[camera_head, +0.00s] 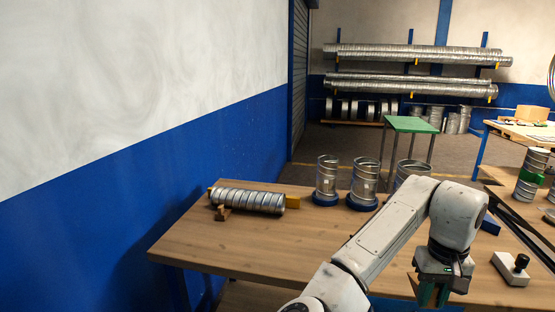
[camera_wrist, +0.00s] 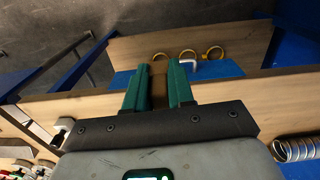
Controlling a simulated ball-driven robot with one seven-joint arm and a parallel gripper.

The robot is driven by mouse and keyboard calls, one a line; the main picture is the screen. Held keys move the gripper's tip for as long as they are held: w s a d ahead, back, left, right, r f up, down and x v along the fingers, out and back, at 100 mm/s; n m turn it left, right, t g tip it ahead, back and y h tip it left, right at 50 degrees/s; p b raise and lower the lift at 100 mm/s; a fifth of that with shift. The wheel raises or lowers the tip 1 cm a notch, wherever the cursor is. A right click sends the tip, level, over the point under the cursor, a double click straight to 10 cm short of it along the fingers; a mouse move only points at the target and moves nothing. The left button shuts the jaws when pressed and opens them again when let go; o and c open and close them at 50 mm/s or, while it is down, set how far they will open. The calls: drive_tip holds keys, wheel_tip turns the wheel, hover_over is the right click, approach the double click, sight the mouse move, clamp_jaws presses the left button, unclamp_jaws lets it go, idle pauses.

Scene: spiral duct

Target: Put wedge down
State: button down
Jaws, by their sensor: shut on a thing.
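In the wrist view, my gripper (camera_wrist: 160,72) is shut with its green fingers on a brown wooden wedge (camera_wrist: 159,90). The wedge sits between the fingers, above or at the wooden table; I cannot tell whether it touches the table. In the head view, my gripper (camera_head: 432,292) points down over the near right part of the table (camera_head: 290,255), and the wedge is hidden there.
Short duct pieces (camera_head: 327,178) stand on blue bases along the table's back edge. A grey block with a black knob (camera_head: 512,268) is at the right. In the wrist view, yellow rings (camera_wrist: 213,53) lie by a blue mat (camera_wrist: 222,69). The table's middle left is clear.

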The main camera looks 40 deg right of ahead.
drive_tip(key=w+a+f+n, duration=0.5)
drive_tip(key=w+a+f, duration=0.7)
drive_tip(key=a, duration=0.3)
drive_tip(key=a+f+n, duration=0.2)
drive_tip(key=a+f, duration=0.4)
drive_tip(key=a, duration=0.2)
drive_tip(key=w+a+f+n, duration=0.1)
drive_tip(key=a+f+n, duration=0.1)
drive_tip(key=a+f, duration=0.4)
drive_tip(key=a, duration=0.3)
drive_tip(key=shift+w+a+f, duration=0.25)
drive_tip(key=shift+a+f, duration=0.05)
drive_tip(key=shift+f, duration=0.05)
